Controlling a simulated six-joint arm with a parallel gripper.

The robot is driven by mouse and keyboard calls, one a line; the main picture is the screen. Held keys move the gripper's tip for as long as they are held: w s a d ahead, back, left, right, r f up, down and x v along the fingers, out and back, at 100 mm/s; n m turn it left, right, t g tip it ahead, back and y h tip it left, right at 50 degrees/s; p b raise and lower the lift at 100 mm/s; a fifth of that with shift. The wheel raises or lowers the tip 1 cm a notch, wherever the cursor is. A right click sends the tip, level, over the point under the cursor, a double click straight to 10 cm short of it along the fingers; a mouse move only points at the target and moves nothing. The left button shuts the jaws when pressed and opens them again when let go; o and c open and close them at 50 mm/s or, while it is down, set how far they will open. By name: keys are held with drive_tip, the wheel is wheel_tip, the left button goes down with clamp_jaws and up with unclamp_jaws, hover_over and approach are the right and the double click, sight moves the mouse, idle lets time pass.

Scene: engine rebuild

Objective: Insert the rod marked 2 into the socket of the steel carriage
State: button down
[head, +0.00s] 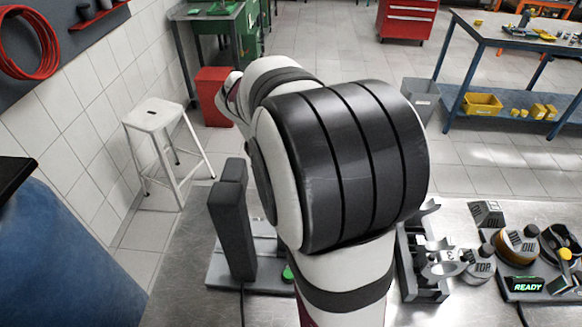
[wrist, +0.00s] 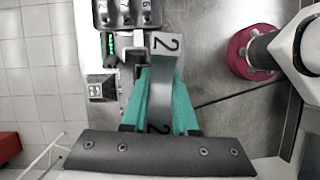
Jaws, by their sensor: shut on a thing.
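In the wrist view the rod marked 2 (wrist: 166,46) is a grey bar with a 2 on its broad end; a second 2 shows lower down, near the palm. My gripper (wrist: 164,97) has green fingers and is shut on this rod, one finger on each side. The marked end reaches up to the edge of a grey numbered fixture (wrist: 128,14); I cannot tell whether they touch. In the head view my arm hides the gripper and the rod. I cannot pick out the steel carriage or its socket for sure.
In the head view two dark posts (head: 232,225) stand on a plate left of my arm. To its right are a rack (head: 424,262) holding a piece marked 3, and a green READY display (head: 524,284). A white stool (head: 154,116) stands off the bench.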

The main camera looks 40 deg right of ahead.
wheel_tip(320, 180, down, 6)
drive_tip(key=w+d+n, duration=0.1)
drive_tip(key=w+d, duration=0.1)
drive_tip(key=shift+w+r, duration=0.2)
drive_tip(key=shift+w, duration=0.15)
drive_tip(key=shift+d+f, duration=0.1)
drive_tip(key=shift+f, duration=2.35)
idle(2.3)
wheel_tip(320, 180, up, 9)
idle(1.4)
drive_tip(key=shift+f, duration=2.05)
